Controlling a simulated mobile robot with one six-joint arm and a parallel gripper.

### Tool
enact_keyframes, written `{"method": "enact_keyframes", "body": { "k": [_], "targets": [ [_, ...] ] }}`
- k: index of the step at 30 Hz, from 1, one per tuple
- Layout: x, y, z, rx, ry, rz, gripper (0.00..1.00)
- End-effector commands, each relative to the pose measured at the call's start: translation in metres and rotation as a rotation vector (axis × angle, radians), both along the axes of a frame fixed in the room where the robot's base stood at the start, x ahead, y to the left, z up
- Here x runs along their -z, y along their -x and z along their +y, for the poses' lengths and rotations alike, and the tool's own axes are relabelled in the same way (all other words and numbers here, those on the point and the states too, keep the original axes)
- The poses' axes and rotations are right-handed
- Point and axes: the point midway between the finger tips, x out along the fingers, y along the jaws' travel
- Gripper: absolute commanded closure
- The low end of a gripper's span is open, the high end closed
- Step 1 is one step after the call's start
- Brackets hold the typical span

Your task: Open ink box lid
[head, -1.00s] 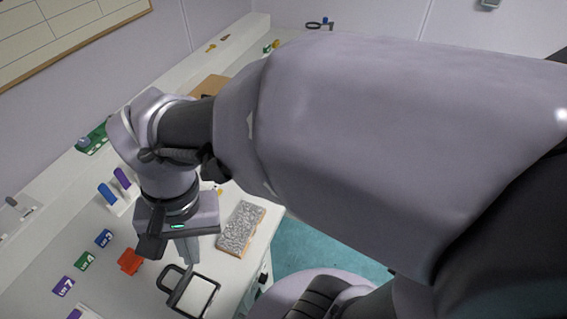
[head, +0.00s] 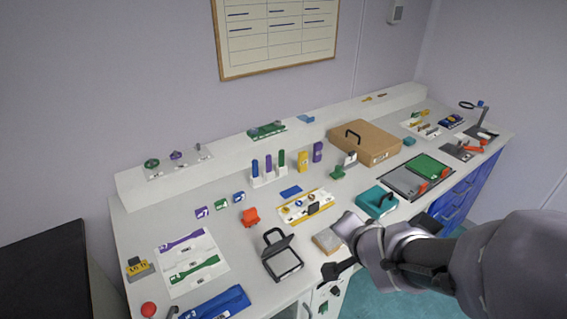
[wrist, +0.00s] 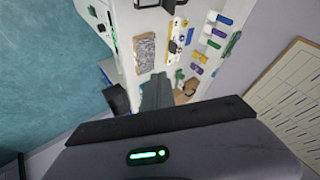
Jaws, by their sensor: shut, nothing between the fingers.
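The black ink box (head: 284,267) sits near the front edge of the bench in the head view, with its pale pad showing. Its dark lid (head: 279,244) is tilted up at the back, with a loop handle at its top. Part of the box's dark frame (wrist: 147,4) seems to show at the top edge of the wrist view. My gripper (head: 336,270) is right of the box, apart from it, at the bench's front edge. In the wrist view its fingers (wrist: 157,92) are together and empty.
A speckled slab (head: 327,241) lies close to my wrist, right of the box. A white tray with coloured strips (head: 190,262) lies left. A teal case (head: 376,202) and brown case (head: 366,142) stand further right.

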Motion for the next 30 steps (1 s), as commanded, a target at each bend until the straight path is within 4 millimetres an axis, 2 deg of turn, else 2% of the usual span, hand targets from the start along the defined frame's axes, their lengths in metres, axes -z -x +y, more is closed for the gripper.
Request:
{"method": "enact_keyframes", "body": {
  "k": [4, 9, 14, 30],
  "targets": [
    [0.029, -0.026, 0.038, -0.021, -0.214, -0.025, 1.00],
    [0.057, -0.027, 0.087, -0.058, -0.491, 0.009, 1.00],
    [0.069, -0.032, 0.102, -0.067, -0.558, 0.022, 1.00],
    [0.133, -0.107, 0.150, -0.067, -0.554, 0.019, 1.00]
  ]
}}
